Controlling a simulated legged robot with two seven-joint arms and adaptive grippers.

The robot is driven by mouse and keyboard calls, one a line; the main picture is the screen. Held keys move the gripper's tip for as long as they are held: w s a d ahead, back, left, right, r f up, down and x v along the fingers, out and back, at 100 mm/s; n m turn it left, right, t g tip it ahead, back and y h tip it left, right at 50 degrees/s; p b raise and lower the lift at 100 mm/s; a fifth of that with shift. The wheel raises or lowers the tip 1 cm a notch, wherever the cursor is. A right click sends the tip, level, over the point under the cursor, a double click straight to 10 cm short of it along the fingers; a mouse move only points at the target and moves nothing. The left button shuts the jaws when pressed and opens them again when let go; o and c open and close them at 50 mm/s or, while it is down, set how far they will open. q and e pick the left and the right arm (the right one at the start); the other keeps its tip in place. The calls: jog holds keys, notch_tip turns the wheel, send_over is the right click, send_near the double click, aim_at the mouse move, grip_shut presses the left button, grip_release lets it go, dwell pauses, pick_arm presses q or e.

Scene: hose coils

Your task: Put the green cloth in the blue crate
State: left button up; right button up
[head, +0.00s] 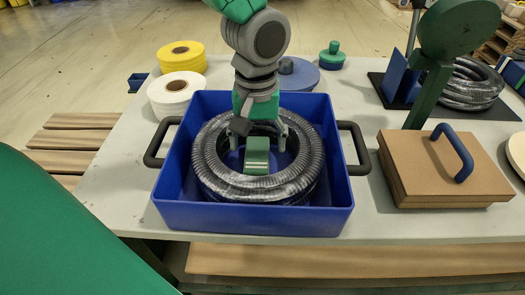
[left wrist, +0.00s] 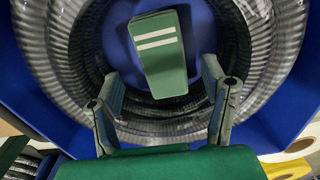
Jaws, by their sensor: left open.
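The blue crate (head: 180,208) stands on the table with a ribbed grey hose coil (head: 208,165) inside it. The green cloth (head: 257,160) is a folded block within the crate's walls, at the coil's central opening. In the left wrist view the cloth (left wrist: 160,65) shows two white stripes, with blue behind it. I cannot tell whether it touches the crate floor. My left gripper (head: 259,138) points down over the coil's opening. Its fingers are spread, one on each side of the cloth, and in the left wrist view (left wrist: 161,78) gaps show between them and it. My right gripper is not in view.
Yellow (head: 181,58) and white (head: 177,95) rolls stand behind the crate at left. A blue disc (head: 303,75) is behind it. A brown box (head: 440,175) with a blue handle lies to the right. Another hose coil (head: 465,85) lies on a black mat at the back right.

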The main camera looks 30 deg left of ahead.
aim_at(260, 156)
pick_arm(q)
jog(key=r, duration=0.2)
jog(key=r+p, duration=0.1)
jog(key=r, duration=0.3)
jog(key=shift+a, duration=0.35)
jog(key=shift+d+r, duration=0.35)
jog(key=shift+d, duration=0.2)
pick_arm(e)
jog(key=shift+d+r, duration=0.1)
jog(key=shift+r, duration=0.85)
